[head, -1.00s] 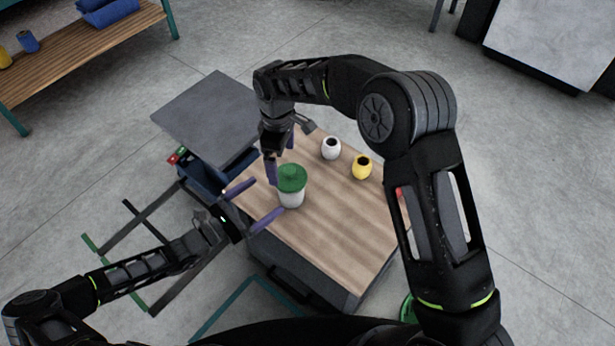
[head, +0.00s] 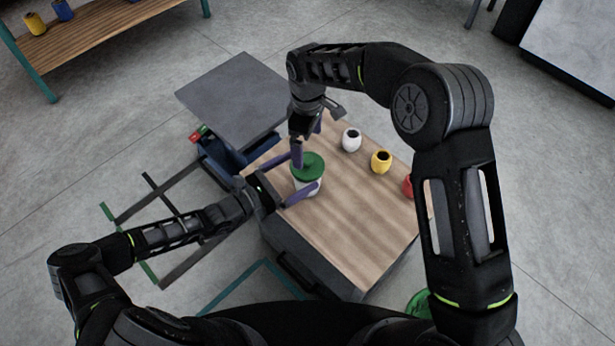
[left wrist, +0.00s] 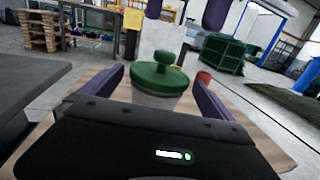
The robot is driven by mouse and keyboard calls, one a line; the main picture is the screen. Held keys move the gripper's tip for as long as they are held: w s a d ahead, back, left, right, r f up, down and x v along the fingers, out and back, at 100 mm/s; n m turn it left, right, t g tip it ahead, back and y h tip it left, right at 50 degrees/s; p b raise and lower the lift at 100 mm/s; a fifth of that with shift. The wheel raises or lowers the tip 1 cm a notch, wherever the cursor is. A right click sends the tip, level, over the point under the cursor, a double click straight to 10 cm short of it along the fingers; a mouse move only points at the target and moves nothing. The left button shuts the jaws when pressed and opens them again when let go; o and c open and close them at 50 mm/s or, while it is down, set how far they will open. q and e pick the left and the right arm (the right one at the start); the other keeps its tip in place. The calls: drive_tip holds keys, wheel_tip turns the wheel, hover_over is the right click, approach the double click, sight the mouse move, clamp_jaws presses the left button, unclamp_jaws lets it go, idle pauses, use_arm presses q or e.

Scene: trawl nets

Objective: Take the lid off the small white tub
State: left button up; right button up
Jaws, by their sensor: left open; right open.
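The small white tub (head: 307,188) stands upright on the wooden worktop, with its green knobbed lid (head: 308,164) seated on top. In the left wrist view the tub (left wrist: 156,101) and lid (left wrist: 160,76) are straight ahead. My left gripper (head: 291,186) is open at tub height, its purple fingers on either side of the tub; whether they touch it I cannot tell. These fingers also flank the tub in the left wrist view (left wrist: 160,95). My right gripper (head: 306,145) is open and points down just above and behind the lid.
The wooden worktop (head: 345,235) also bears a white pot (head: 351,139), a yellow pot (head: 381,161) and a red one (head: 408,186) partly behind my right arm. A grey panel (head: 240,95) and a blue bin lie behind left. The worktop's front is clear.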

sight(307, 158)
use_arm(q)
drive_tip(key=shift+x, duration=1.7)
drive_tip(key=c, duration=1.9)
use_arm(e)
drive_tip(key=shift+m, duration=0.3)
wheel_tip(307, 158, up, 4)
drive_tip(key=shift+r, duration=0.1)
wheel_tip(307, 158, down, 12)
